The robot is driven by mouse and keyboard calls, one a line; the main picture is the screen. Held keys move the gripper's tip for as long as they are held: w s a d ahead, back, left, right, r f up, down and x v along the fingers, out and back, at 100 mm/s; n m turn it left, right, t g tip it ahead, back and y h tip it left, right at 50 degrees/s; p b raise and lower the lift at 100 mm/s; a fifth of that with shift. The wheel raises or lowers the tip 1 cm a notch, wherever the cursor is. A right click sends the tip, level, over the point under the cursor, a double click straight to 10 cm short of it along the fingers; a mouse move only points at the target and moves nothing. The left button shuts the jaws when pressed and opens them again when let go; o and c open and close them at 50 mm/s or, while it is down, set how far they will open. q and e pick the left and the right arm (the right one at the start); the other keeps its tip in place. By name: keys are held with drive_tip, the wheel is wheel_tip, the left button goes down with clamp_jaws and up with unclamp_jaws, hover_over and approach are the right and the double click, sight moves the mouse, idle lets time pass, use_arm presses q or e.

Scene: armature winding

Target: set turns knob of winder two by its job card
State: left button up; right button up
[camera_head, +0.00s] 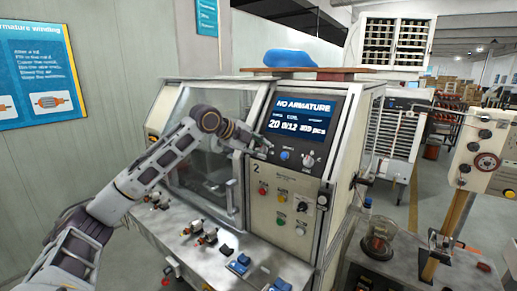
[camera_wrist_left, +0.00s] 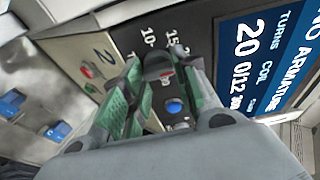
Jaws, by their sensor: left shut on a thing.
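Winder two (camera_head: 283,182) is the machine with a "2" on its front panel. Its screen (camera_head: 301,117) reads NO ARMATURE, turns 20, coil 0/12; it also shows in the wrist view (camera_wrist_left: 262,65). My left gripper (camera_head: 262,146) reaches the panel just below the screen, left of the blue button (camera_head: 284,155). In the wrist view my left gripper (camera_wrist_left: 158,75) is shut on the turns knob (camera_wrist_left: 158,62), a dark knob with the marks 10 and 15 beside it. The rest of its scale and its pointer are mostly hidden by the fingers. I cannot make out a job card.
A second knob (camera_head: 308,161) sits right of the blue button. Coloured buttons and a black selector (camera_head: 322,201) are lower on the panel. Small armatures (camera_head: 205,236) and blue blocks (camera_head: 240,262) lie on the front ledge. A glass jar (camera_head: 378,240) stands at right.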

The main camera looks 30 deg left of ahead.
use_arm(q)
drive_tip(key=o, duration=1)
drive_tip(key=v, duration=1.2)
idle(0.5)
idle(0.5)
idle(0.4)
